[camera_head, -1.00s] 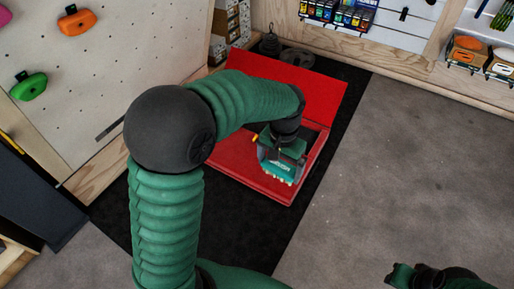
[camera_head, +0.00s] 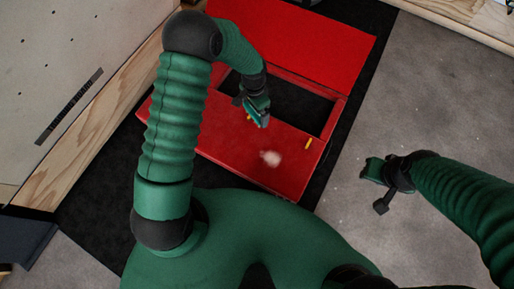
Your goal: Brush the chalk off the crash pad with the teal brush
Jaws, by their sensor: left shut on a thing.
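The red crash pad (camera_head: 215,145) lies on a black mat, with a dark rectangular opening between its front part and a flat red rear panel (camera_head: 310,45). A whitish chalk patch (camera_head: 270,158) is on the front part. My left gripper (camera_head: 259,112) is above the pad, just behind and left of the chalk. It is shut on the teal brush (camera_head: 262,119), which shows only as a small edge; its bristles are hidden. My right gripper (camera_head: 374,171) is right of the pad over grey floor, apart from it; its jaws are too small to read.
The black mat (camera_head: 105,205) surrounds the pad. A wood-edged climbing wall (camera_head: 60,60) stands at the left, with a dark slab (camera_head: 22,235) at the lower left. Grey floor (camera_head: 430,90) at the right is open. A small yellow tab (camera_head: 308,143) is on the pad's right side.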

